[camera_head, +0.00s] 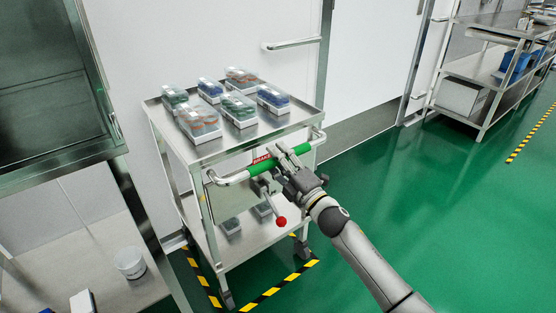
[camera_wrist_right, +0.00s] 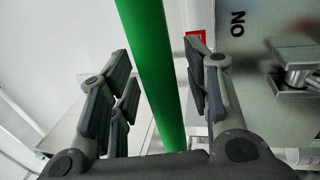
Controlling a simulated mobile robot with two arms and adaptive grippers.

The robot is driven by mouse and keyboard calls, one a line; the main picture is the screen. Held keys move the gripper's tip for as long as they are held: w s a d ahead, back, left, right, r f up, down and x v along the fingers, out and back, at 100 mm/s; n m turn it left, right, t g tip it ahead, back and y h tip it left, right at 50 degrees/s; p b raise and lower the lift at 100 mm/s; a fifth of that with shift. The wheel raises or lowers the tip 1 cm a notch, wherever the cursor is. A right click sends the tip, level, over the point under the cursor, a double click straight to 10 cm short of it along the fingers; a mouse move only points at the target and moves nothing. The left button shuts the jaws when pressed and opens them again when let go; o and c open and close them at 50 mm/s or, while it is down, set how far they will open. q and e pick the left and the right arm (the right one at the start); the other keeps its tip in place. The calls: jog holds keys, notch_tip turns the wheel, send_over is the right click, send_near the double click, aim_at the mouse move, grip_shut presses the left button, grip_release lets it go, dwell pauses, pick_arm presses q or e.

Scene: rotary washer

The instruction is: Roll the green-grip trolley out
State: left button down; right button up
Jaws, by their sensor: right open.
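The trolley (camera_head: 213,153) is a metal two-shelf cart standing by the white wall. Its push bar (camera_head: 229,180) has a green grip (camera_head: 263,168) in the middle. My right gripper (camera_head: 283,160) is at the right part of this grip. In the right wrist view, the green grip (camera_wrist_right: 150,60) runs between the open fingers of the right gripper (camera_wrist_right: 159,65), with gaps visible on both sides. A lever with a red knob (camera_head: 281,221) hangs below the bar. My left gripper is not in view.
Several lidded tube racks (camera_head: 239,107) sit on the top shelf. Yellow-black floor tape (camera_head: 283,281) borders the trolley. A metal cabinet (camera_head: 50,90) stands close on the left, and a shelving unit (camera_head: 478,85) at the back right. The green floor (camera_head: 420,200) to the right is clear.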

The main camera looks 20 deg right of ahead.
grip_shut()
jog(key=shift+s+f, duration=0.1)
jog(key=shift+f, duration=0.05)
dwell(0.4)
